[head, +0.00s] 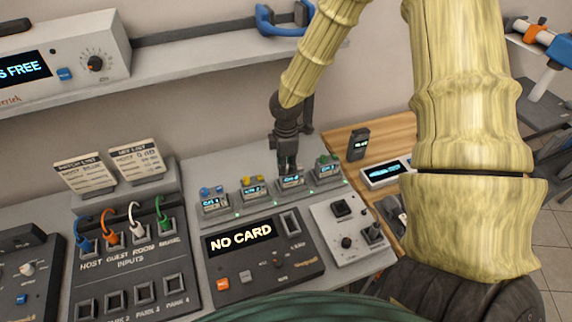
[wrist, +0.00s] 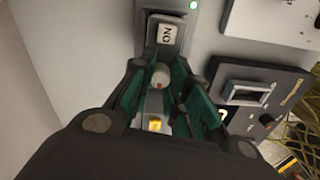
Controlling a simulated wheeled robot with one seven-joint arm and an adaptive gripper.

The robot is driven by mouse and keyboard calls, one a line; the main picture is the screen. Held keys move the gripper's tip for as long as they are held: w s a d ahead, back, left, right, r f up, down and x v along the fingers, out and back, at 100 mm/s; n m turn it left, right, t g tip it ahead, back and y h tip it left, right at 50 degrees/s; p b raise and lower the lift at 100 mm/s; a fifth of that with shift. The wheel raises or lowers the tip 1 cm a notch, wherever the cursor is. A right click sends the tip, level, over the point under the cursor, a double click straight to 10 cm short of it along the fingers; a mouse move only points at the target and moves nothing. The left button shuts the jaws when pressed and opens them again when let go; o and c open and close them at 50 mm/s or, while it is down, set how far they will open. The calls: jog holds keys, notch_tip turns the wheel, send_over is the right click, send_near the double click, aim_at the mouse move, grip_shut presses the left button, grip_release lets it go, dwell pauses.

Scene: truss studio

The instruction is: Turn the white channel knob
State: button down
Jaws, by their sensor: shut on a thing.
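My gripper (head: 288,168) reaches down onto the third of a row of small channel modules on the desk. In the wrist view, the green-padded fingers (wrist: 160,78) are closed around a round white knob (wrist: 160,75), which has a small reddish mark on its near side. In the head view the fingers hide this knob. The module's small lit display (head: 291,182) shows just below the fingertips. In the wrist view, a white button lettered "ON" (wrist: 167,34) appears upside down beyond the knob.
In front stands a console with a "NO CARD" screen (head: 241,238). A patch panel (head: 135,262) with coloured cables is at left. A shelf (head: 200,62) runs along the wall behind.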

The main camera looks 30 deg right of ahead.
jog(key=shift+m, duration=0.8)
jog(key=c, duration=1.3)
grip_release()
jog(key=shift+r, duration=0.1)
notch_tip(320, 180, up, 12)
